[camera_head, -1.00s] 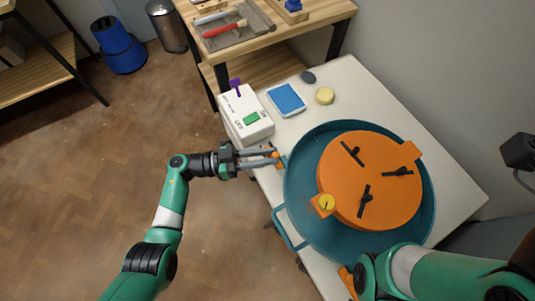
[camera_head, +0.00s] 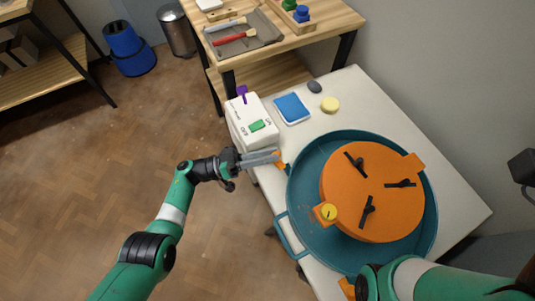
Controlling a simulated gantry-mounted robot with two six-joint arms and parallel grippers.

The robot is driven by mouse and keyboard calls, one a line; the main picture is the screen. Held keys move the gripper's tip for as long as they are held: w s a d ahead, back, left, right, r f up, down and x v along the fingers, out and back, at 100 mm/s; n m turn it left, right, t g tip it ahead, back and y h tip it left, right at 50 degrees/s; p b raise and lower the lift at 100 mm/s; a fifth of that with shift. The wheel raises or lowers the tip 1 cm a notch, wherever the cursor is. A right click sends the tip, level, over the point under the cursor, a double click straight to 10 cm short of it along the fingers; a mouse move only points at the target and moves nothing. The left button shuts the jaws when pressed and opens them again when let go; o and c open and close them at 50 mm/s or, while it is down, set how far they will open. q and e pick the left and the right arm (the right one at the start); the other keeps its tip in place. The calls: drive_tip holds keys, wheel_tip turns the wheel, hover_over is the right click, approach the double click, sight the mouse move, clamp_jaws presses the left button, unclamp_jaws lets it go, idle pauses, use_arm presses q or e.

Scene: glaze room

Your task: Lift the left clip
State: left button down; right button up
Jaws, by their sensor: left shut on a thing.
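The left clip (camera_head: 281,161) is a small orange piece at the left rim of the teal round basin (camera_head: 302,180). My left gripper (camera_head: 277,156) comes in from the left and is shut on this clip, with its fingers partly hiding it. I cannot tell whether the clip is clear of the rim. Another orange piece (camera_head: 346,286) shows at the basin's lower edge, partly hidden by my right arm. My right gripper is not visible.
A white switch box (camera_head: 250,122) with a green button stands just beyond my left gripper. A blue sponge-like pad (camera_head: 292,108), a yellow disc (camera_head: 330,104) and a dark stone (camera_head: 314,87) lie behind. A wooden bench (camera_head: 320,40) holds tools. The floor at left is open.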

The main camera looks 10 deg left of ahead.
use_arm(q)
drive_tip(key=c, duration=0.7)
unclamp_jaws()
drive_tip(key=shift+a, duration=0.1)
drive_tip(key=b+v, duration=0.1)
drive_tip(key=v, duration=1)
drive_tip(key=shift+s+a, duration=0.1)
drive_tip(key=shift+a, duration=0.1)
